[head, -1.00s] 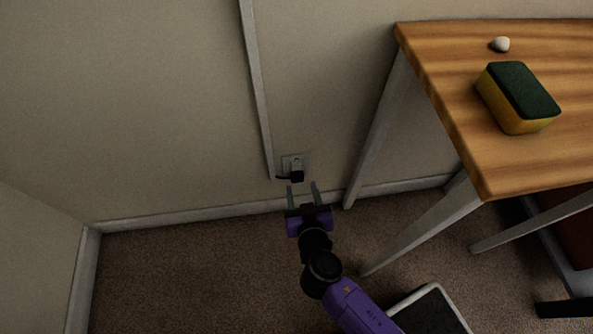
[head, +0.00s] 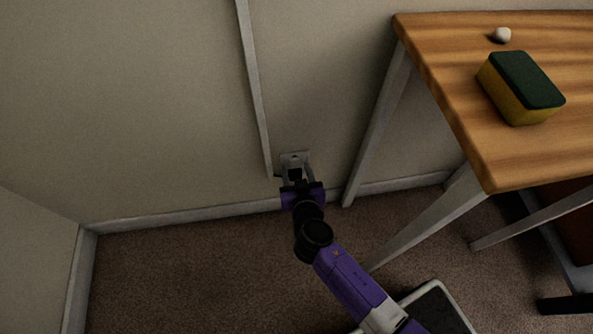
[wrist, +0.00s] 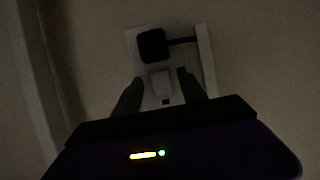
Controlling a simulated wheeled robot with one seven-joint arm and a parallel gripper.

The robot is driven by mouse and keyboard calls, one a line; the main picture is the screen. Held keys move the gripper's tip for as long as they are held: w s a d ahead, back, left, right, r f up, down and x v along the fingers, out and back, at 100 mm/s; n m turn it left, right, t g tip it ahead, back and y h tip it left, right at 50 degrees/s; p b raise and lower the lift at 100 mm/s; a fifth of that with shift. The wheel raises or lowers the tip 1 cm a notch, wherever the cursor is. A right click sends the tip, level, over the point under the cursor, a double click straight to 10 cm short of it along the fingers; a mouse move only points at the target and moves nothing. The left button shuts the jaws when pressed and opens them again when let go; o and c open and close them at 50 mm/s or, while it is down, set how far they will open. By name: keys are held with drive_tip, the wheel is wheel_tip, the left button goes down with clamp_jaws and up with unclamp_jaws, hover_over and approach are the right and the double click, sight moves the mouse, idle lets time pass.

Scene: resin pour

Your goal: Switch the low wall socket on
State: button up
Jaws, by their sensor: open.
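The low wall socket (head: 294,157) is a pale plate on the wall just above the skirting board, partly hidden by my gripper. In the wrist view the socket plate (wrist: 137,45) carries a black plug (wrist: 152,45) with a cable running to the right. Below the plug is a pale raised switch (wrist: 160,82) with a small dark mark under it. I cannot tell the switch's position. My gripper (head: 296,176) is open and empty in front of the socket. In the wrist view its two fingers (wrist: 158,85) stand either side of the switch.
A pale conduit (head: 254,85) runs down the wall to the socket's left. A wooden table (head: 445,95) with pale legs stands to the right, with a green and yellow sponge (head: 520,88) and a small white object (head: 502,35) on it. Carpet (head: 180,270) on the left is clear.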

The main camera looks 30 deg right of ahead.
clamp_jaws()
drive_tip(key=shift+f+b, duration=0.35)
drive_tip(key=shift+b, duration=0.65)
drive_tip(key=shift+f+t+b, duration=0.15)
drive_tip(key=shift+t+b, duration=0.25)
drive_tip(key=shift+b, duration=1.9)
drive_tip(key=shift+f+t+b, duration=0.1)
drive_tip(key=shift+t+b, duration=0.2)
drive_tip(key=shift+b, duration=0.3)
drive_tip(key=shift+h+b, duration=0.3)
drive_tip(key=shift+b, duration=0.25)
drive_tip(key=shift+t+b, duration=0.5)
drive_tip(key=shift+t, duration=0.1)
drive_tip(key=shift+r, duration=0.2)
